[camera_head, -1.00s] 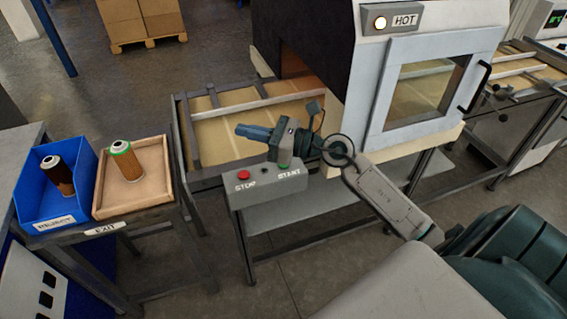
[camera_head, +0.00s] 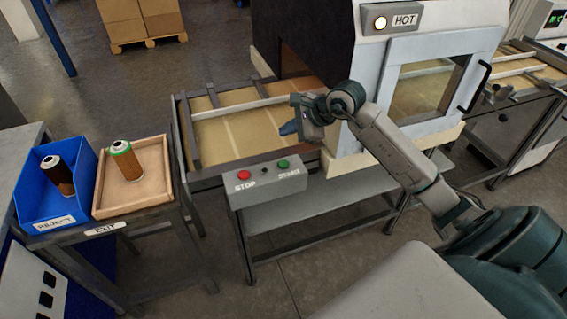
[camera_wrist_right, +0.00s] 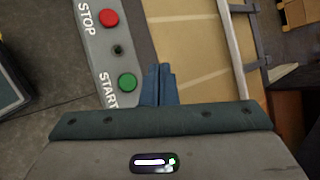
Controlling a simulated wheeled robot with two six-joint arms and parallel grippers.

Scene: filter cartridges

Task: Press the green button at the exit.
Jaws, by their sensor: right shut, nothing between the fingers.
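The green START button (camera_head: 283,164) sits on the right end of the grey control box (camera_head: 262,192) at the conveyor's exit end. It also shows in the right wrist view (camera_wrist_right: 127,82), uncovered and just left of my fingers. My right gripper (camera_head: 287,129) is shut and empty. In the head view its fingertips appear beyond the box, over the conveyor side, apart from the button. In the right wrist view the closed blue fingers (camera_wrist_right: 160,72) show beside the box edge. My left gripper is in neither view.
A red STOP button (camera_head: 244,175) sits left on the same box. The oven (camera_head: 390,80) with a lit HOT lamp stands close behind my right arm. A blue reject bin (camera_head: 35,205) and a wooden exit tray (camera_head: 155,190), each with a cartridge, stand at left.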

